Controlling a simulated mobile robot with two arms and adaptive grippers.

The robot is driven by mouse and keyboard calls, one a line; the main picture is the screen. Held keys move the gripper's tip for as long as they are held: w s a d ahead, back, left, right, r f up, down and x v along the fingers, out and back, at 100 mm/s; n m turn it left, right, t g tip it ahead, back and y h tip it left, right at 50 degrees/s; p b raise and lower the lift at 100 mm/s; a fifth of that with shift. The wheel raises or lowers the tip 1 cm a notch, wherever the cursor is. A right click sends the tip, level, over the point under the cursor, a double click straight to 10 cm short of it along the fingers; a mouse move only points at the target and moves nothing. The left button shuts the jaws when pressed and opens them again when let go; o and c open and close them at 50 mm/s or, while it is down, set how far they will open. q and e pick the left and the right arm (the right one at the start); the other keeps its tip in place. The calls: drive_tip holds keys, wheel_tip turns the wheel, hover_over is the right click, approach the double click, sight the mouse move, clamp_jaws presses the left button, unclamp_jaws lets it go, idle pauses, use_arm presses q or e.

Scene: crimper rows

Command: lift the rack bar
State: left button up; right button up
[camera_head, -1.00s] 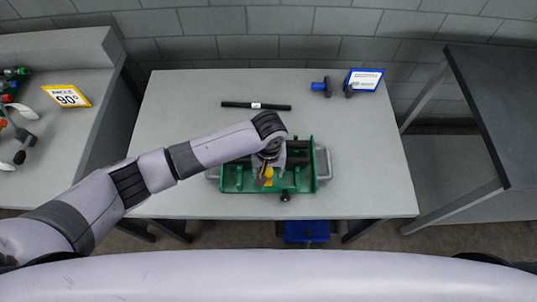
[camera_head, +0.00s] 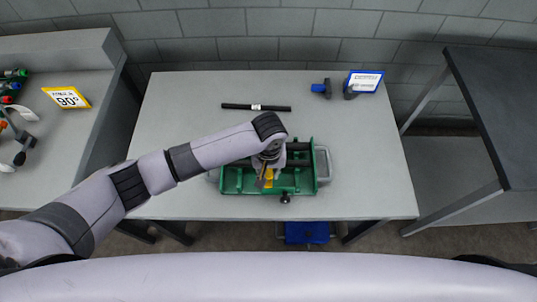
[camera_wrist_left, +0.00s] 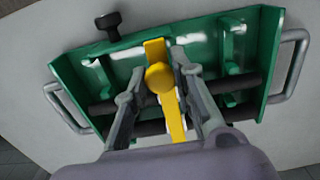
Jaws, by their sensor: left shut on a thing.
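A green rack (camera_head: 229,181) with grey side handles sits on the table; it also shows in the left wrist view (camera_wrist_left: 262,50). Dark round bars (camera_wrist_left: 240,83) run across inside it. A yellow bar (camera_wrist_left: 154,50) with a round yellow knob lies crosswise over the rack, and its yellow shows in the head view (camera_head: 268,183). My left gripper (camera_head: 267,174) points down over the rack, its fingers (camera_wrist_left: 158,68) shut on either side of the yellow bar. The arm and fingers hide part of the rack. My right gripper is not in view.
A blue-and-black item (camera_head: 321,88) and a blue-framed sign (camera_head: 364,81) stand at the back right. A black knob (camera_head: 285,199) is at the rack's front. The table's left and right sides are clear.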

use_arm(q)
drive_tip(key=shift+w+r+p, duration=0.3)
drive_tip(key=shift+r+p, duration=0.3)
drive_tip(key=shift+r, duration=0.15)
drive_tip(key=shift+w+r+p, duration=0.3)
drive_tip(key=shift+r+p, duration=0.3)
drive_tip(key=shift+r, duration=0.1)
drive_tip(key=shift+w+r+p, duration=0.45)
drive_tip(key=shift+r+p, duration=0.25)
drive_tip(key=shift+r, duration=0.2)
drive_tip(key=shift+w+r+p, duration=0.5)
drive_tip(key=shift+r+p, duration=0.25)
drive_tip(key=shift+r, duration=0.1)
drive_tip(key=shift+w+r+p, duration=0.45)
drive_tip(key=shift+r+p, duration=0.25)
drive_tip(key=shift+r, duration=0.2)
drive_tip(key=shift+w+r, duration=0.85)
drive_tip(key=shift+w, duration=0.5)
drive_tip(key=shift+w+r, duration=0.8)
drive_tip(key=shift+w, duration=0.55)
drive_tip(key=shift+w+r, duration=0.85)
drive_tip(key=shift+w, duration=0.5)
